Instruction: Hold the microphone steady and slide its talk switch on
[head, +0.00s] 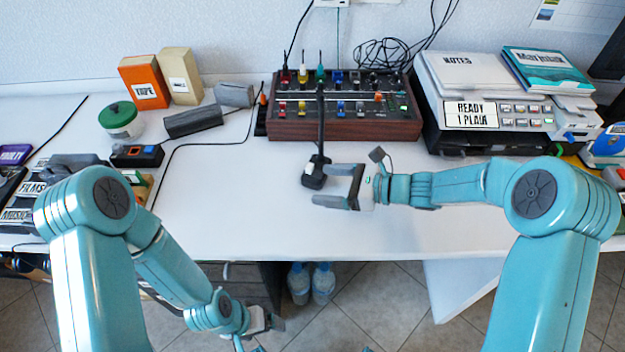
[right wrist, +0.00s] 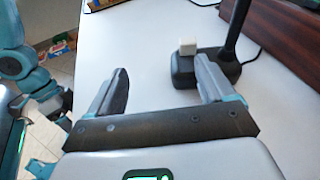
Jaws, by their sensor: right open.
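The black desk microphone (head: 314,174) stands upright on the white table, its thin stalk rising in front of the mixer. In the right wrist view its base (right wrist: 228,68) carries a pale block-shaped switch (right wrist: 188,47); I cannot tell its setting. My right gripper (head: 326,184) is open and empty beside the base, coming from the right. Its far finger overlaps the base in view; I cannot tell whether they touch. In the right wrist view the gap between the fingers (right wrist: 160,72) shows bare table. My left gripper (head: 266,322) hangs low, below the table's front edge; its jaws are unclear.
A wood-sided mixer (head: 345,125) stands behind the microphone. A printer-like machine (head: 480,125) with notes and a book is at the right. Boxes (head: 145,82), a green-lidded jar (head: 121,120) and dark blocks stand left. The table (head: 230,205) left of the microphone is clear.

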